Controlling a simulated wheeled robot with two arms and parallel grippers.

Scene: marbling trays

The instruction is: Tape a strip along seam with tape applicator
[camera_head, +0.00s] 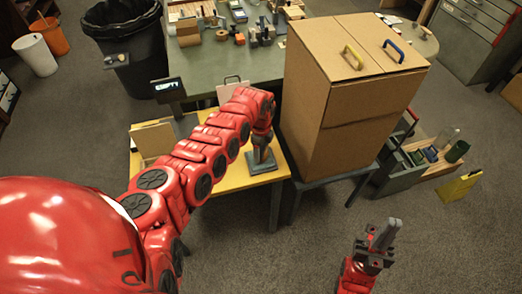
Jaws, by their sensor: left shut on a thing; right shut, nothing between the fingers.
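A tall brown cardboard box (325,112) stands right of centre, with a seam across its top between two flaps. One flap has a yellow handle (353,57), the other a blue handle (392,51). My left gripper (262,150) points down at the right end of the yellow table, left of the box. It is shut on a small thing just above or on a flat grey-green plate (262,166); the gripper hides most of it. I cannot make out for certain which thing is the tape applicator. My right gripper (384,236) is shut and empty over the floor at lower right.
The box stands on a dark low stand (330,181) against the yellow table (238,181). Behind is a green workbench (205,62) with several tools. A grey tool carrier (400,178) stands right of the box. The floor around my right gripper is clear.

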